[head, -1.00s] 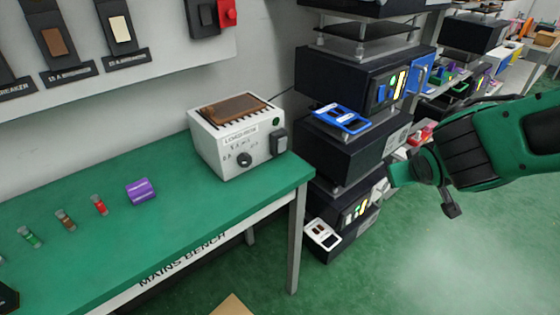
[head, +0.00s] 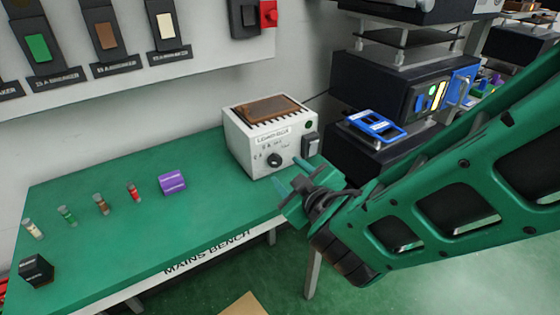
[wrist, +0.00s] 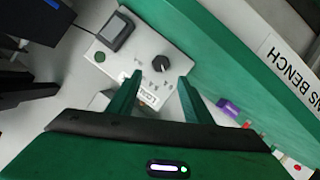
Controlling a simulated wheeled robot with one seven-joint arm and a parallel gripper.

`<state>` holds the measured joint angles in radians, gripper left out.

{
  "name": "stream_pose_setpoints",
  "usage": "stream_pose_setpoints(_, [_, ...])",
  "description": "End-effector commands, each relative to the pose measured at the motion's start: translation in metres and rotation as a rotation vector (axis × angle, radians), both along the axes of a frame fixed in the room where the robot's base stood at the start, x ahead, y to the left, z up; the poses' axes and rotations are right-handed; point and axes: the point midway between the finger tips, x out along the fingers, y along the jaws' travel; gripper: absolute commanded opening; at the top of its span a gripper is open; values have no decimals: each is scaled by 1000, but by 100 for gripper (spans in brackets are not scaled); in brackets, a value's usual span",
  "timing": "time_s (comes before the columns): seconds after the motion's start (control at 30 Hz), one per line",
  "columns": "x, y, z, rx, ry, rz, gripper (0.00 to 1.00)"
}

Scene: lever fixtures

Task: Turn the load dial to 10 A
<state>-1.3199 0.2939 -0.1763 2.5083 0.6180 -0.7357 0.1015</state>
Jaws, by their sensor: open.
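The load box (head: 262,136) is a white case with a brown vented top, standing at the right end of the green bench. Its load dial (head: 274,160) is a black round knob on the front face, with small marks around it too blurred to read. The dial also shows in the wrist view (wrist: 160,63), beyond my fingertips. My gripper (head: 297,175) is open and empty, in front of the box's lower right front. In the wrist view my gripper's fingers (wrist: 160,80) point toward the front panel, apart from the dial.
A black rocker switch (head: 310,145) sits right of the dial. A purple block (head: 172,182) and several small coloured fuses, including a red one (head: 134,192), stand to the left on the bench (head: 150,235). Black equipment (head: 385,85) is stacked at the right.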

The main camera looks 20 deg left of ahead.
Motion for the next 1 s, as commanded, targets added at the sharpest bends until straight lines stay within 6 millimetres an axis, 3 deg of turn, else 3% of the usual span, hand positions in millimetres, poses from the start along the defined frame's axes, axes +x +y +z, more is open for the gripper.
stream_pose_setpoints(0.4, [52, 38, -23, -1, -1, -3, 46])
stream_pose_setpoints(0.9, [63, 46, -28, -1, 0, -3, 46])
stream_pose_setpoints(1.0, [62, 47, -28, -1, 0, -3, 22])
